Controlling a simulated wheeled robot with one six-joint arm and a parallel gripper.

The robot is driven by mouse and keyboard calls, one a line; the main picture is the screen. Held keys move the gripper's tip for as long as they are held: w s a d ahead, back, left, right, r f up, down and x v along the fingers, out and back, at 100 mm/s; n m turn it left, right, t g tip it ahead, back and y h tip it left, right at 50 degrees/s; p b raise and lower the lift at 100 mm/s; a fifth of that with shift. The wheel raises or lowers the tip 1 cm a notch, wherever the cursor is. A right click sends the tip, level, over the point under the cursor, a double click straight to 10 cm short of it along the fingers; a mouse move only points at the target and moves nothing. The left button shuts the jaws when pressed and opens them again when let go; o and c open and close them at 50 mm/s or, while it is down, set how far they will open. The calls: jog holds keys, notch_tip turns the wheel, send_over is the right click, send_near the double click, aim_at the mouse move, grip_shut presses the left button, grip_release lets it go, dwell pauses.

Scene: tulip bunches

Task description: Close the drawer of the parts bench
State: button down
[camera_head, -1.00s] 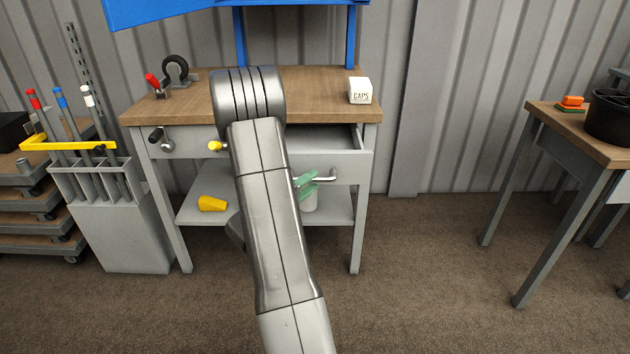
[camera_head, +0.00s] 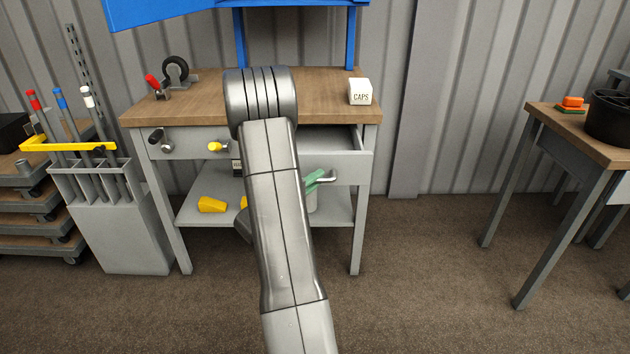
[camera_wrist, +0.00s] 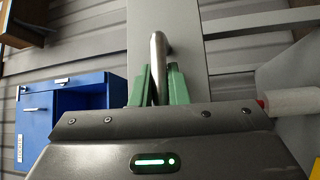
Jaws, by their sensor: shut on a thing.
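The parts bench (camera_head: 300,92) has a wooden top and grey legs. Its grey drawer (camera_head: 352,168) stands pulled out at the right side under the top, with a dark gap above its front. The drawer's metal handle (camera_head: 328,179) also shows in the wrist view (camera_wrist: 158,62), between green fingers. My gripper (camera_head: 316,181) has green fingertips and is at the handle. In the wrist view my gripper (camera_wrist: 160,85) is shut on the handle, one finger on each side of it. My arm hides the drawer's left part.
A white CAPS box (camera_head: 360,92) stands on the bench top at the right. A yellow piece (camera_head: 211,204) lies on the lower shelf. A tool rack (camera_head: 110,215) stands left; another table (camera_head: 580,135) stands right, with open floor between.

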aim_at(314, 146)
jog(key=w+b, duration=0.6)
jog(key=w, duration=1.1)
jog(key=shift+w+f, duration=0.1)
jog(key=shift+w, duration=0.7)
jog(key=shift+r, duration=0.2)
jog(key=c, duration=1.4)
grip_release()
jog(key=shift+w, duration=0.2)
jog(key=shift+f, duration=0.1)
jog(key=p+v, duration=0.2)
jog(key=v, duration=1.1)
jog(key=shift+s+a, duration=0.25)
jog(key=shift+a, duration=0.05)
